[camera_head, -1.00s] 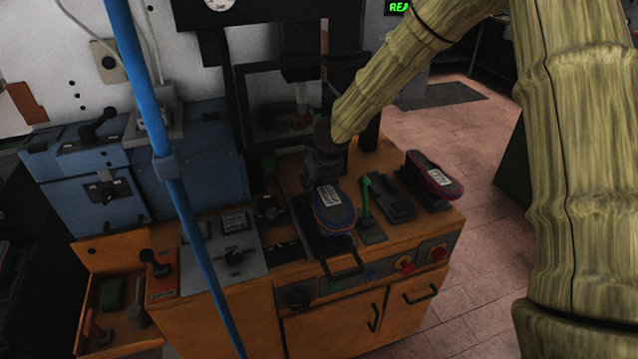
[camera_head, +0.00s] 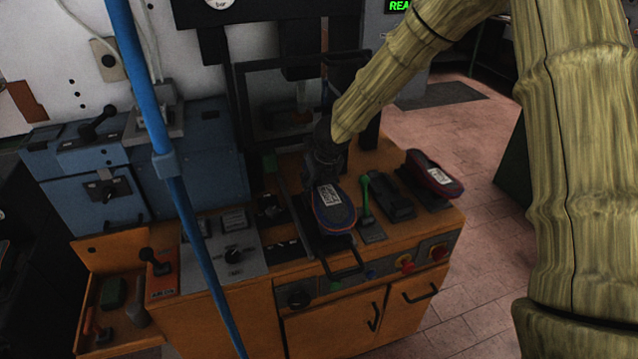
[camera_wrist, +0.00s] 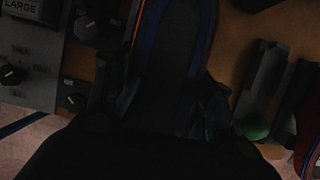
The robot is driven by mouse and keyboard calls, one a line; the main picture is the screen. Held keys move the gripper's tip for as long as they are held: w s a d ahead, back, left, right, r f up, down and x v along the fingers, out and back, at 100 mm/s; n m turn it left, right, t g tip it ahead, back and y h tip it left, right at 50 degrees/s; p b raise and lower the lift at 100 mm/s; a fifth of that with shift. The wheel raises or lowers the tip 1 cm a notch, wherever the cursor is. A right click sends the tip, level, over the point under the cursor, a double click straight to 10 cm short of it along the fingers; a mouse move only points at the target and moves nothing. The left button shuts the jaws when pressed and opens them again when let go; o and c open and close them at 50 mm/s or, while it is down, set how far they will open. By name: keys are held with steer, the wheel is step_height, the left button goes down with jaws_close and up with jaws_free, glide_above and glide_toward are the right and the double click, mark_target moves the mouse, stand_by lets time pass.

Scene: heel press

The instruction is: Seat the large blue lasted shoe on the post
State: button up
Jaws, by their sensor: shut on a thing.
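The large blue lasted shoe (camera_head: 336,213) lies sole up, with a white label on its sole and an orange line round its edge. My gripper (camera_head: 325,172) is shut on its far end, and the shoe points toward the front of the orange bench. In the wrist view, the shoe (camera_wrist: 172,45) runs up between the two dark fingers (camera_wrist: 165,100). The shoe is over a black fixture with a front handle (camera_head: 346,268). The post is hidden, so I cannot tell whether the shoe touches it.
A green-topped lever (camera_head: 365,193) stands close right of the shoe. Beyond it are a black holder (camera_head: 393,197) and another shoe with a red edge (camera_head: 434,175). A grey control panel (camera_head: 228,250) lies left. The black press frame (camera_head: 240,105) rises behind. A blue pole crosses the left foreground.

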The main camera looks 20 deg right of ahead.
steer(key=shift+f, duration=0.15)
steer(key=o, duration=1.4)
steer(key=shift+f, duration=0.1)
steer(key=v, duration=1.2)
